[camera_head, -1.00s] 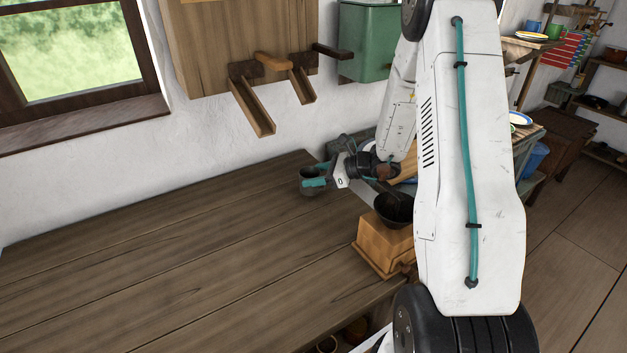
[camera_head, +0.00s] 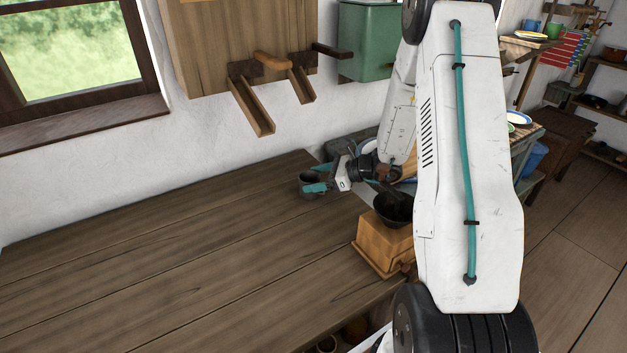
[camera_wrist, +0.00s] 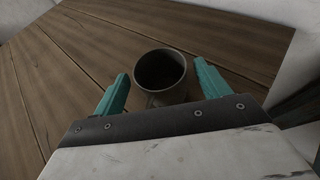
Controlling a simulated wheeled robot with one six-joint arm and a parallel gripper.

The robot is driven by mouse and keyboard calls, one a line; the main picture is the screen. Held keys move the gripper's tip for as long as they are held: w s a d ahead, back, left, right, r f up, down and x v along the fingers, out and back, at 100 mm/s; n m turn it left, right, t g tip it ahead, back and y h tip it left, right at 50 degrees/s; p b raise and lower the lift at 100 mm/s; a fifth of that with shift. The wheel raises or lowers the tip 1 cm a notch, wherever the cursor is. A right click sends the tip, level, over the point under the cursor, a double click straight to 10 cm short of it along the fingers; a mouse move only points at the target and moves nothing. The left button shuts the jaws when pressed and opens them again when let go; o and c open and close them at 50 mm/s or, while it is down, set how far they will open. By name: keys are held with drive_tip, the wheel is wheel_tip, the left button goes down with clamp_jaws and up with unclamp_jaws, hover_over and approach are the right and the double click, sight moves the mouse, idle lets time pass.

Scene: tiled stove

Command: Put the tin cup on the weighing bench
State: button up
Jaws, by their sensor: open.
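The tin cup (camera_wrist: 160,78) is a dark grey cup standing upright on the wooden bench top (camera_head: 150,255). In the wrist view it sits between and a little beyond the two teal fingers of my gripper (camera_wrist: 160,92), which are open. In the head view the cup (camera_head: 309,183) is at the far right end of the bench top, and my gripper (camera_head: 318,189) is right at it, its teal finger overlapping the cup's near side. I cannot tell whether a finger touches the cup. Part of the cup's lower side is hidden in the wrist view.
A wooden grinder (camera_head: 383,246) with a dark bowl top stands on the bench near my arm. A wall box with wooden chutes (camera_head: 252,107) and a green container (camera_head: 368,45) hang above. The bench's left and middle are clear.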

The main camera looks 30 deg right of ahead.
drive_tip(key=v, duration=1.1)
